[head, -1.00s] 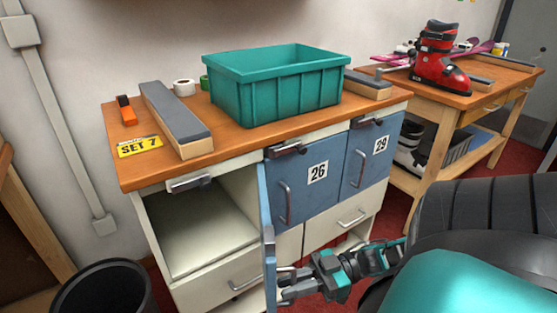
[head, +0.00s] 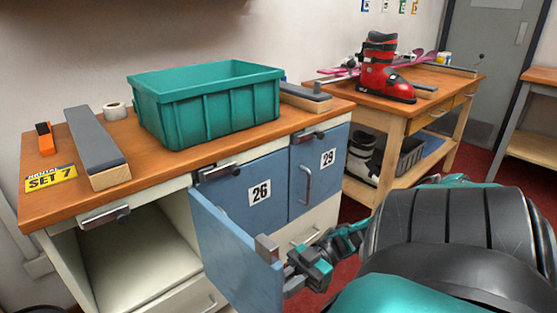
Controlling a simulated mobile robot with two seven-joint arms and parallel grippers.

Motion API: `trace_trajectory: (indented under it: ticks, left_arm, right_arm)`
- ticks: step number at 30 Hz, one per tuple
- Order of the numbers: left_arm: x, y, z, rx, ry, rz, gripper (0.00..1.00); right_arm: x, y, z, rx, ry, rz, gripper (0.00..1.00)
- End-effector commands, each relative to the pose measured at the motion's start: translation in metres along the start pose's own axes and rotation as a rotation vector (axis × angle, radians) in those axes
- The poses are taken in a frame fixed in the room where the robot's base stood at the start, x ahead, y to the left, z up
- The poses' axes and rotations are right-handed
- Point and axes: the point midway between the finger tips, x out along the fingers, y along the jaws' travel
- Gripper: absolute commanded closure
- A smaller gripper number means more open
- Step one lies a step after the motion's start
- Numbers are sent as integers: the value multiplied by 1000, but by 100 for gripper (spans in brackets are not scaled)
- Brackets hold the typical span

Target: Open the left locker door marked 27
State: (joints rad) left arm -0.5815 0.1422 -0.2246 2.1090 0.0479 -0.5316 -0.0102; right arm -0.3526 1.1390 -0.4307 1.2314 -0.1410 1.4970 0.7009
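The left locker door (head: 232,262) stands swung out from the bench, hinged at the right side of its compartment. Its plain blue inner face shows; its number and outer handle are hidden. The open compartment (head: 140,250) shows a pale, empty interior. My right gripper (head: 296,277) is at the door's free edge, on its outer side, beside a grey fitting (head: 266,248). The door partly hides the fingers, so I cannot tell whether they are closed on a handle. My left gripper is not in view.
A teal crate (head: 205,108) stands on the benchtop. A second bench (head: 440,98) with a red ski boot (head: 384,72) is behind at right. Red floor shows between the benches.

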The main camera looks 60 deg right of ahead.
Motion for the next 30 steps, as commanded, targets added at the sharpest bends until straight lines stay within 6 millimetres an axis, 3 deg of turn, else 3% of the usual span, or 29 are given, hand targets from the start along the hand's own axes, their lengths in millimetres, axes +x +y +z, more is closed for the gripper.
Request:
trace_trajectory:
  ticks: [15,16,20,30]
  left_arm:
    - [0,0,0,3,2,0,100]
    - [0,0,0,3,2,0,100]
    - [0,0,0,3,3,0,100]
    - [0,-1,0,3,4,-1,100]
  right_arm:
    - [-2,0,1,3,-4,-1,100]
    - [-2,0,1,3,-4,-1,80]
    - [-2,0,1,2,-3,-1,67]
    - [-7,1,1,0,-2,0,67]
